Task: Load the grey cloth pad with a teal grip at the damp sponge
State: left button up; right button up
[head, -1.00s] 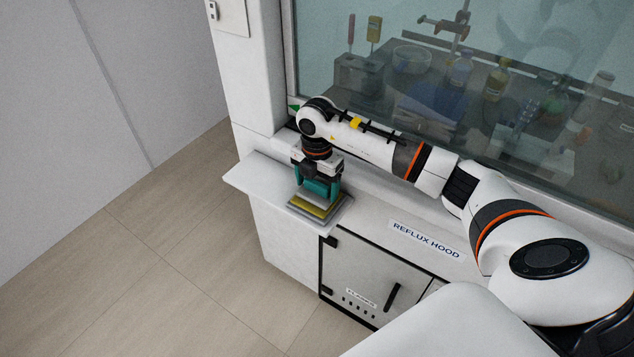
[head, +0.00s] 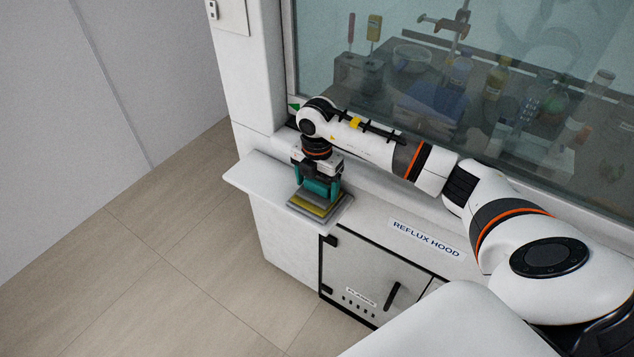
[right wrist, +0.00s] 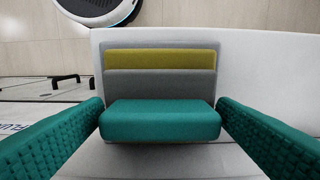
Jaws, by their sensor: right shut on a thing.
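My right gripper (head: 317,191) points straight down over the ledge of the reflux hood. Its teal ribbed fingers are shut on the teal grip (right wrist: 160,120) of the cloth pad. The pad's grey cloth (right wrist: 160,83) shows as a band below the grip, over the yellow damp sponge (right wrist: 160,60). The sponge also shows in the head view (head: 313,208), in a flat grey tray (right wrist: 160,44). The pad looks flat on the sponge; firm contact cannot be judged. My left gripper is not in view.
The pale ledge (head: 262,180) has bare room left of the tray and ends at a free edge above the floor. The glass hood sash (head: 400,60) stands behind my right arm, with glassware beyond it. A cabinet door (head: 370,280) is below.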

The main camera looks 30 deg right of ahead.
aim_at(317, 182)
jog(key=shift+r+p, duration=2.8)
jog(key=shift+r, duration=0.7)
